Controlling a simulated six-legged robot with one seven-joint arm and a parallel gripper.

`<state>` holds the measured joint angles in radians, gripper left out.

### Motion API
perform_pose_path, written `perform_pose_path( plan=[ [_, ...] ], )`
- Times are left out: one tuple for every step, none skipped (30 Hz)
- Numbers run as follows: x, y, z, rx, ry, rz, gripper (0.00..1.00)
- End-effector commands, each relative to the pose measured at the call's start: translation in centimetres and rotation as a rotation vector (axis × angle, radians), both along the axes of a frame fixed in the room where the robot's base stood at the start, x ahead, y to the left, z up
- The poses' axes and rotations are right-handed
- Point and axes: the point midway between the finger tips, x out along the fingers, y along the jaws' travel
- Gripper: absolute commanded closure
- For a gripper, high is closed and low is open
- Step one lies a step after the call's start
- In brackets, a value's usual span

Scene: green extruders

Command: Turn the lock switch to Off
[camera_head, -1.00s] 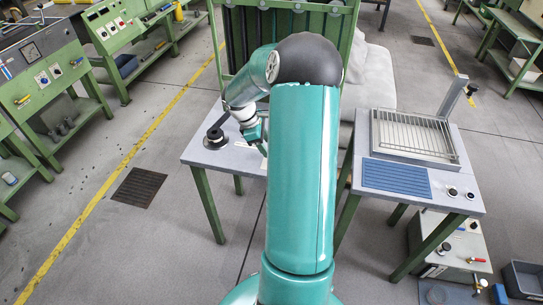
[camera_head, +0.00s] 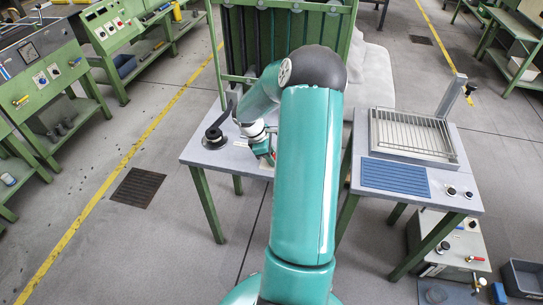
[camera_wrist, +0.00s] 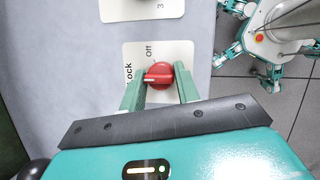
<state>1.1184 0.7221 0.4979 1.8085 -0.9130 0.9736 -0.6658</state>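The lock switch (camera_wrist: 160,73) is a red round knob on a white plate (camera_wrist: 185,50) marked "Lock" and "Off" in the wrist view. The "Off" mark lies above the knob in that picture, and the knob's raised bar points to the left. My gripper (camera_wrist: 159,78) is open, with one green finger on each side of the knob. I cannot tell whether the fingers touch it. In the head view my gripper (camera_head: 264,152) is low over the left grey table (camera_head: 215,157), partly behind my arm, and the switch is hidden.
A black lever on a round base (camera_head: 214,137) stands on the left table. A second white plate (camera_wrist: 142,9) lies beyond the switch. A right table (camera_head: 465,190) holds a wire rack (camera_head: 415,133). A green frame (camera_head: 240,50) stands behind.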

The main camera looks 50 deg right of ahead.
Motion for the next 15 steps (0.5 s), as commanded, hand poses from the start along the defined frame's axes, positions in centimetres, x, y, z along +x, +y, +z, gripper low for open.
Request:
perform_pose_path(
  plan=[
    [-0.04, 0.08, -0.02, 0.001, 0.002, -0.001, 0.91],
    [-0.04, 0.09, -0.02, 0.001, 0.002, -0.001, 0.91],
    [-0.04, 0.09, -0.02, 0.001, 0.002, -0.002, 0.91],
    [-0.05, 0.1, -0.02, 0.001, 0.002, -0.003, 0.91],
    [-0.04, 0.1, -0.03, 0.001, 0.002, -0.005, 0.91],
    [-0.05, 0.1, -0.01, 0.001, 0.003, -0.01, 0.91],
    [-0.05, 0.1, -0.01, 0.001, 0.002, -0.015, 0.91],
    [-0.04, 0.09, -0.01, 0.001, 0.002, -0.021, 0.91],
    [-0.04, 0.08, -0.01, 0.001, 0.002, -0.031, 0.91],
    [-0.03, 0.07, 0.0, 0.0, 0.003, -0.04, 0.91],
    [-0.01, 0.08, 0.0, 0.0, 0.002, -0.048, 0.91],
    [0.04, 0.11, 0.01, 0.001, 0.003, -0.064, 0.91],
    [0.01, 0.11, 0.01, 0.001, 0.003, -0.078, 0.91],
    [0.01, 0.08, 0.01, 0.001, 0.004, -0.092, 0.91],
    [0.04, 0.12, 0.01, 0.001, 0.003, -0.116, 0.91]
  ],
)
